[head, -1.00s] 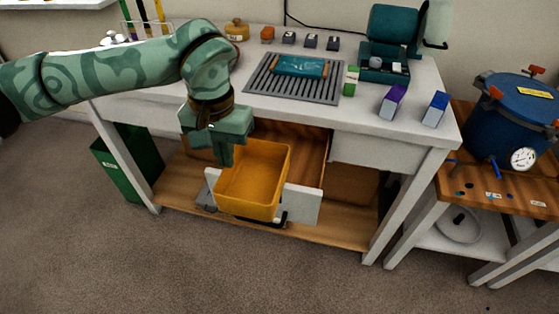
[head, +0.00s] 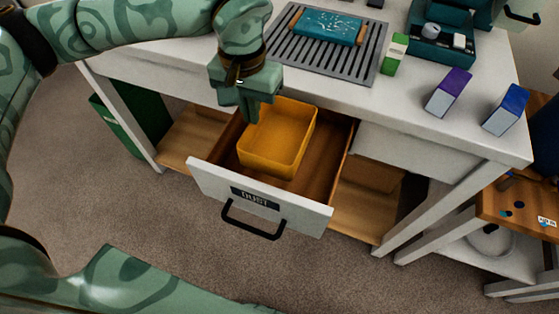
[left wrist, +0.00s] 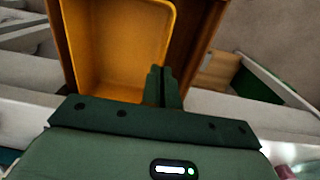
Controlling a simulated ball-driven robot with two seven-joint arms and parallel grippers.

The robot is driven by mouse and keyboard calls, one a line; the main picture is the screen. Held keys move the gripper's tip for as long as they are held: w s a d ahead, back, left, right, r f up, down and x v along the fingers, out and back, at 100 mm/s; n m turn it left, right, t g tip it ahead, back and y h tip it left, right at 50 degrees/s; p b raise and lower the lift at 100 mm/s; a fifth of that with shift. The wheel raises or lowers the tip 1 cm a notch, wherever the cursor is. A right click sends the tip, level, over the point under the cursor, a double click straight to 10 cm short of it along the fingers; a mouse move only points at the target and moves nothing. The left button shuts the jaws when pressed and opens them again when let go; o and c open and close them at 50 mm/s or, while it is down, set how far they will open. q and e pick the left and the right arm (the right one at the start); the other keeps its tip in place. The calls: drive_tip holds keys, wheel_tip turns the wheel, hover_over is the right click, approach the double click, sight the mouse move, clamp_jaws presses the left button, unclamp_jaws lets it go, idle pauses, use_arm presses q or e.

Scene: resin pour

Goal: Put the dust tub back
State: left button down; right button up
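The dust tub (head: 277,165) is an empty-looking orange open box. It sits within the open wooden drawer (head: 305,215), toward its left side; I cannot tell whether it bears fully on the drawer floor. The drawer's white front carries a DUST label and a black handle. My left gripper (head: 252,112) is at the tub's back left rim, fingers pointing down. In the left wrist view its fingers (left wrist: 163,85) are close together at the wall of the tub (left wrist: 120,50), shut on the rim. My right gripper is out of view.
Above the drawer, the white bench top holds a grey slatted grate (head: 290,45) with a teal board (head: 327,26), and green, purple and blue boxes (head: 507,108). A green bin (head: 130,122) stands at the left. Open floor lies before the drawer.

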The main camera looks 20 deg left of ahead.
sight(254, 137)
use_arm(q)
wheel_tip(254, 137, down, 6)
drive_tip(key=shift+r+b, duration=0.15)
drive_tip(key=shift+b, duration=0.9)
drive_tip(key=shift+f, duration=0.65)
wheel_tip(254, 137, down, 3)
drive_tip(key=shift+s+r+b, duration=0.1)
drive_tip(key=shift+r+b, duration=0.05)
drive_tip(key=shift+b, duration=0.75)
drive_tip(key=c, duration=1.7)
unclamp_jaws()
drive_tip(key=shift+f, duration=0.2)
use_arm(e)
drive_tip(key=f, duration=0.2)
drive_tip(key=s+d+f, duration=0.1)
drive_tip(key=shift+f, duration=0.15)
